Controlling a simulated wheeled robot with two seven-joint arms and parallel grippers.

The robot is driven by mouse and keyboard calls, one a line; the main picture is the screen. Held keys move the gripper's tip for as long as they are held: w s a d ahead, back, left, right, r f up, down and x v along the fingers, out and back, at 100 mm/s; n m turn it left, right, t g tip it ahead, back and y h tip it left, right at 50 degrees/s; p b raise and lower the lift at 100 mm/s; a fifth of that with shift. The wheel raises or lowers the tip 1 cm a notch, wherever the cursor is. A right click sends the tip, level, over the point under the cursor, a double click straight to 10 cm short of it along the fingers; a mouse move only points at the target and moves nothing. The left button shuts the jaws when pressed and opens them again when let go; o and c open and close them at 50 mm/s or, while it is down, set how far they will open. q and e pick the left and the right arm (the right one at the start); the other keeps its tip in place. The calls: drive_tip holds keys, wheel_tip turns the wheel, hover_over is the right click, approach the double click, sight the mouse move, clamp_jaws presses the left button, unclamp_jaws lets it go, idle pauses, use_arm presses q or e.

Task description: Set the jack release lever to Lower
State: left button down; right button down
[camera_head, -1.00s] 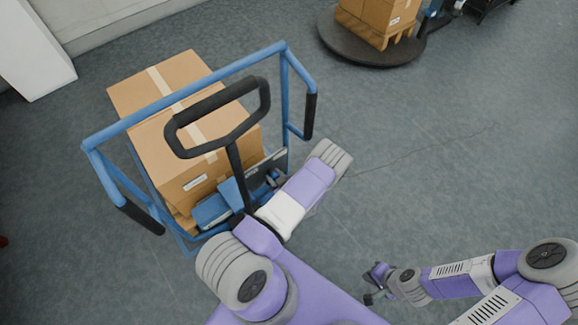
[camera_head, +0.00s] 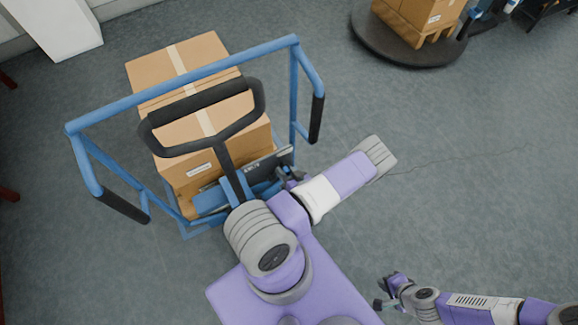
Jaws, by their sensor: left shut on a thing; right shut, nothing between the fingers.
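A blue pallet jack (camera_head: 236,190) stands left of centre. Its black loop handle (camera_head: 197,108) rises on a dark shaft towards me. My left arm reaches in beside the shaft. My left gripper (camera_head: 288,176) is small and dark, at the jack's front end, just right of the shaft. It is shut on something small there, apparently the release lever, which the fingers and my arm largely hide. I cannot read the lever's setting. My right gripper (camera_head: 383,291) is shut and empty, above the floor at the lower right, away from the jack.
A blue tubular frame (camera_head: 180,85) with black grips surrounds the stacked cardboard boxes (camera_head: 210,125) on the jack. A round dark platform (camera_head: 385,48) with boxes stands at the top right. A white block (camera_head: 52,28) is at the top left. The floor on the right is clear.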

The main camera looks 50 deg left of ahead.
use_arm(q)
drive_tip(key=shift+w, duration=0.1)
drive_tip(key=c, duration=0.8)
unclamp_jaws()
drive_tip(key=shift+o, duration=0.2)
drive_tip(key=shift+d, duration=0.1)
drive_tip(key=p+v, duration=0.1)
drive_tip(key=v, duration=0.5)
drive_tip(key=shift+d+r+p, duration=0.25)
drive_tip(key=shift+d+p, duration=0.1)
drive_tip(key=shift+p, duration=0.05)
drive_tip(key=shift+d, duration=0.35)
